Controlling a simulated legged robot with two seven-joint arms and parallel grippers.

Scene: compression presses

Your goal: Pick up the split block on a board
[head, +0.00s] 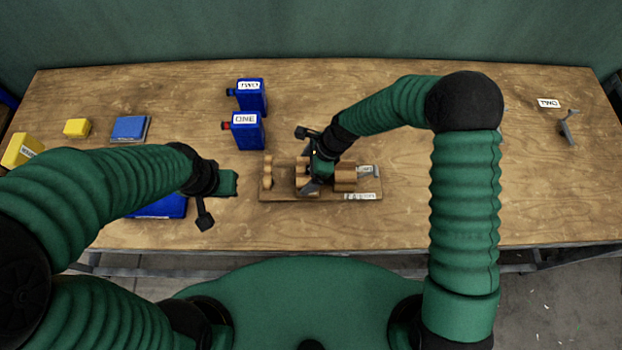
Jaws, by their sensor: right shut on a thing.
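A wooden board (290,196) lies near the middle of the table's front, with several brown wooden blocks on it. One block piece (267,173) stands at the board's left end and another block (345,176) sits right of centre. My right gripper (311,178) is over the middle of the board, shut on the split block (301,171), which it partly hides. I cannot tell whether that block is clear of the board. My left gripper (214,206) is left of the board, apart from it; its jaws are unclear.
Two blue containers (247,131) labelled ONE and TWO stand behind the board. A blue object (160,207) lies under my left arm. Yellow blocks (77,128) and a blue pad (130,128) are at the left. A grey bracket (568,127) is far right. The table's right side is mostly free.

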